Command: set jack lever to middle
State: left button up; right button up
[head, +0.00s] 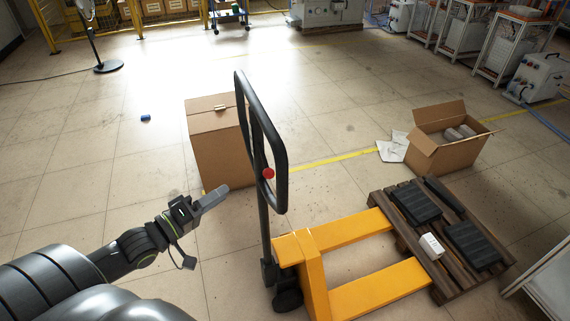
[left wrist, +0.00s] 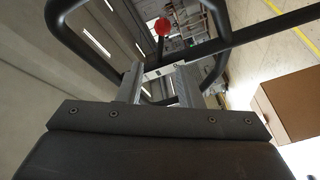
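The jack's black loop handle (head: 277,140) stands upright on its stem, left of the yellow forks (head: 345,230). The jack lever shows as a red knob (head: 268,173) inside the lower part of the loop. It also shows as a red ball (left wrist: 162,27) at the top of the left wrist view. My left gripper (head: 222,193) is left of and a little below the knob, apart from it, its grey fingers pointing toward the handle. My right gripper is out of view.
A closed cardboard box (head: 215,150) stands behind the handle. A wooden pallet (head: 440,285) with dark items and an open box (head: 450,150) are to the right. A small blue object (head: 146,118) lies on the floor. The floor at left is mostly clear.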

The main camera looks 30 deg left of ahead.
pick_arm(q)
jog(key=b, duration=0.6)
send_near(266, 162)
jog(key=w+d+f, duration=0.1)
jog(key=w, duration=0.2)
jog(key=b+x, duration=0.2)
jog(key=x, duration=0.4)
jog(key=shift+w+r+b, duration=0.1)
jog(key=shift+w+b, duration=0.2)
jog(key=shift+w, duration=0.1)
jog(key=shift+x, duration=0.85)
jog(key=c, duration=0.6)
grip_shut()
